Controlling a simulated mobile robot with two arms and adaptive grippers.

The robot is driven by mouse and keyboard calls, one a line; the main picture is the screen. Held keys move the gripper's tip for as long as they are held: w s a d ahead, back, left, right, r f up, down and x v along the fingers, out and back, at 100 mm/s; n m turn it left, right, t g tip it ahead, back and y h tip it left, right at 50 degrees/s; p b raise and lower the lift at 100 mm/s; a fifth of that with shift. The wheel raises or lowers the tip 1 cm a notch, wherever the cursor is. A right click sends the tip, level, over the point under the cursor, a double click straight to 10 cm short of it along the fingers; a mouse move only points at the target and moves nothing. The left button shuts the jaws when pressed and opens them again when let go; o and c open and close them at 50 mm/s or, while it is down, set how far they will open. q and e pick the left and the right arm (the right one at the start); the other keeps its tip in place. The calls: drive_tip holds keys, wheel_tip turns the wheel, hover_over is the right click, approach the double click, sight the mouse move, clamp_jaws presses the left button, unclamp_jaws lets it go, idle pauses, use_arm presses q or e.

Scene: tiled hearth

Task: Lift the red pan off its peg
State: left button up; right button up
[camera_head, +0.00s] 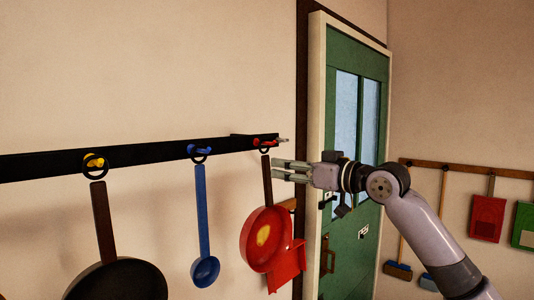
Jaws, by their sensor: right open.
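The red pan (250,236) hangs by the ring at the top of its dark handle from the red peg (265,142), near the right end of the black rail. Its round body hangs below, with a yellow patch inside. My right gripper (275,172) comes in from the right at the height of the pan's handle. Its fingers point left and are open, with the tips beside or around the upper handle; I cannot tell whether they touch it. My left gripper is not in view.
The black rail (140,154) also holds a blue ladle (203,230) and a black pan (115,281). A red dustpan-like piece (287,268) is behind the red pan. A green door (345,235) stands behind my arm. Dustpans and brushes hang on a brown rail (465,169) at right.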

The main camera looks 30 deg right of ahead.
sight(268, 163)
drive_tip(key=p+x, duration=0.3)
drive_tip(key=x, duration=0.4)
drive_tip(key=shift+r, duration=0.1)
drive_tip(key=shift+w+a, duration=0.15)
drive_tip(key=shift+w, duration=0.2)
drive_tip(key=shift+c, duration=0.5)
clamp_jaws()
